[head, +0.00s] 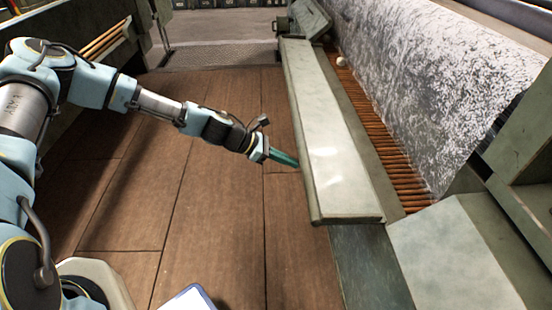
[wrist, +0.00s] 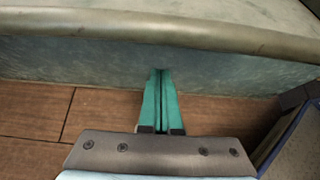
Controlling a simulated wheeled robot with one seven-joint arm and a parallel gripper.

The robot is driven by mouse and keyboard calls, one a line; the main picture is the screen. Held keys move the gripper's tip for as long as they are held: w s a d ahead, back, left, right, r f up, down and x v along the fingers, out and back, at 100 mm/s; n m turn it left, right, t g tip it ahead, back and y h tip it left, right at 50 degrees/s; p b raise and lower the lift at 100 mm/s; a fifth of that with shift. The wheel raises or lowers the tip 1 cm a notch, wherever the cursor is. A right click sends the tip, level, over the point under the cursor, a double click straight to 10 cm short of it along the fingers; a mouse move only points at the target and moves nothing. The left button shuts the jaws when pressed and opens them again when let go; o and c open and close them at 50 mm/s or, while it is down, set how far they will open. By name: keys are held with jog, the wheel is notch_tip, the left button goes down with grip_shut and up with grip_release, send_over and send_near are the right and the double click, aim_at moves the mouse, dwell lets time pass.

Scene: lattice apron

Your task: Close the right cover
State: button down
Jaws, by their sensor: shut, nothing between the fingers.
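The right cover (head: 322,130) is a long, narrow grey-green panel running front to back along the machine on the right in the head view. Its far side leaves a row of orange-brown rods (head: 375,135) uncovered. My gripper (head: 296,163) is at the cover's left side, below its top edge, about midway along. In the wrist view the cover (wrist: 240,35) spans the top of the picture with a rounded lip. My teal fingers (wrist: 160,74) are together and empty, their tips at the cover's side face. I cannot tell whether they touch it.
A white, mottled sheet (head: 420,70) slopes behind the rods, with a small pale ball (head: 341,62) near its far end. A grey-green box-like housing (head: 455,250) stands at the near right. Brown floor (head: 210,210) lies open left of the cover. Another machine with similar rods (head: 105,40) is at far left.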

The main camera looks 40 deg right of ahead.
jog(key=shift+s+d+r, duration=0.1)
jog(key=shift+d+r, duration=0.05)
jog(key=shift+r, duration=0.65)
jog(key=shift+s+d+r, duration=0.1)
jog(key=shift+r, duration=0.7)
jog(key=shift+r, duration=0.1)
